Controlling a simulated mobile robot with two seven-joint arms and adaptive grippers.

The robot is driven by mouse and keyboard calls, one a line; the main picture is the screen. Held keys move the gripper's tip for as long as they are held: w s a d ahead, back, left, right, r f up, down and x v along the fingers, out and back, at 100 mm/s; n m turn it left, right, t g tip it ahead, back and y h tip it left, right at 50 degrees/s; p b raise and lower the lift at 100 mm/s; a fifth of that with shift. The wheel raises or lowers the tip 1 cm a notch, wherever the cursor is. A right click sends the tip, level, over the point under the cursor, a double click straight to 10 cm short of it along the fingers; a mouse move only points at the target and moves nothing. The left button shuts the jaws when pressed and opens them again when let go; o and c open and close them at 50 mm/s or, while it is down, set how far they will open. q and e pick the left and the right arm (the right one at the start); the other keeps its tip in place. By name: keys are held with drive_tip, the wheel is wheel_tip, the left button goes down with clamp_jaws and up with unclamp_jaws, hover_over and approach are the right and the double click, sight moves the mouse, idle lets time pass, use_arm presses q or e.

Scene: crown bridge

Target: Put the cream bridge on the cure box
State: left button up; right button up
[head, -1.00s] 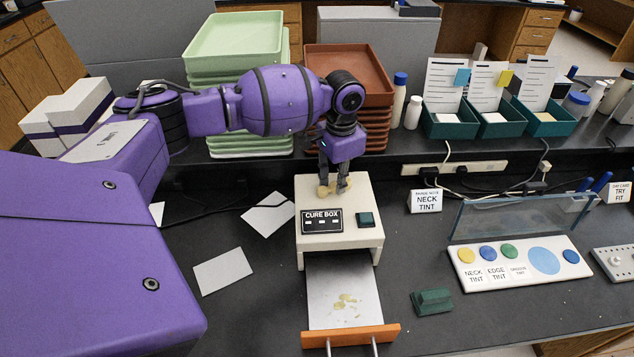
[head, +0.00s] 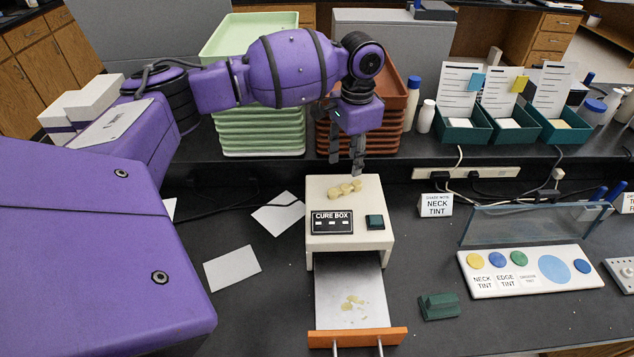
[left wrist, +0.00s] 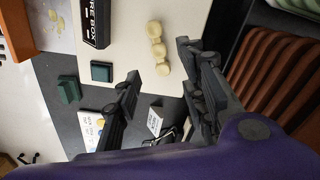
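The cream bridge (head: 345,188), a short row of rounded tooth shapes, lies on the top of the cure box (head: 322,240), behind its label plate. In the left wrist view the bridge (left wrist: 158,48) lies flat on the pale box top (left wrist: 128,50). My left gripper (head: 345,168) is open and empty, raised above and behind the bridge. In the left wrist view its two fingers (left wrist: 165,95) are spread apart with nothing between them, clear of the bridge. My right gripper is not in view.
The cure box's drawer (head: 350,290) is pulled out at the front with yellowish bits on it. A green block (head: 439,306) and a white tint palette (head: 530,270) stand to the right. Red-brown trays (head: 390,130) and green trays (head: 262,130) are stacked behind.

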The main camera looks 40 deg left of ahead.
use_arm(q)
drive_tip(key=shift+r, duration=2.15)
